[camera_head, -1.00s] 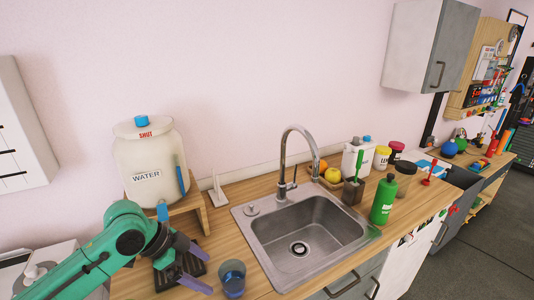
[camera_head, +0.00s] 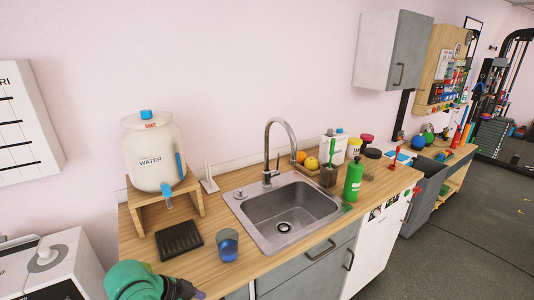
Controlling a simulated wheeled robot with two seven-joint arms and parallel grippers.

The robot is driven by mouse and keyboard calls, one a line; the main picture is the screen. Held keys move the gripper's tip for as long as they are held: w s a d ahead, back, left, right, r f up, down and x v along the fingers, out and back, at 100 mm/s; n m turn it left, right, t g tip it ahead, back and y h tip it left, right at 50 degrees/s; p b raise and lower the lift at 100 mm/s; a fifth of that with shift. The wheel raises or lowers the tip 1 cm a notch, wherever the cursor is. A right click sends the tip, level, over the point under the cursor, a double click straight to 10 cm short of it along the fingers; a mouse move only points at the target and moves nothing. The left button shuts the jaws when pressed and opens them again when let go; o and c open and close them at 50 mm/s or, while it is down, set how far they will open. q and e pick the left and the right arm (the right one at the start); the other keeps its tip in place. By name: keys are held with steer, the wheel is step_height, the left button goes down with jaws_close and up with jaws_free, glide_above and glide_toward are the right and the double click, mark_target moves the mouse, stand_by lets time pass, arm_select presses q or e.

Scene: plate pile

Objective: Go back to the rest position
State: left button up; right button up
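My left arm comes in at the bottom left of the head view. Its gripper is at the bottom edge, mostly cut off, with only a small purple part (camera_head: 199,295) showing, so its opening cannot be read. It is below and in front of the counter (camera_head: 215,270), apart from the black drip tray (camera_head: 180,238) and the glass of blue liquid (camera_head: 228,245). My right gripper is not in view.
A white water dispenser (camera_head: 153,152) stands on a wooden stand (camera_head: 136,212). A steel sink (camera_head: 283,225) with a tall faucet is in the middle. A green bottle (camera_head: 353,180), fruit and jars stand right of it. Open floor (camera_head: 460,225) lies at the right.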

arm_select(q)
steer(key=s+a+f+n+y, duration=0.3)
steer(key=s+a+f+n, duration=0.1)
steer(key=s+n, duration=0.15)
steer(key=s+a+f+n+y, duration=0.2)
steer(key=s+a+f+n, duration=0.15)
steer(key=s, duration=0.35)
step_height(320, 180, down, 22)
steer(key=s+g, duration=0.1)
steer(key=s, duration=0.1)
steer(key=s+a+f, duration=0.2)
steer(key=s+f, duration=0.5)
steer(key=s, duration=0.1)
steer(key=s+a+f+g, duration=0.1)
steer(key=s+f, duration=0.7)
steer(key=s, duration=0.1)
steer(key=shift+a, duration=0.35)
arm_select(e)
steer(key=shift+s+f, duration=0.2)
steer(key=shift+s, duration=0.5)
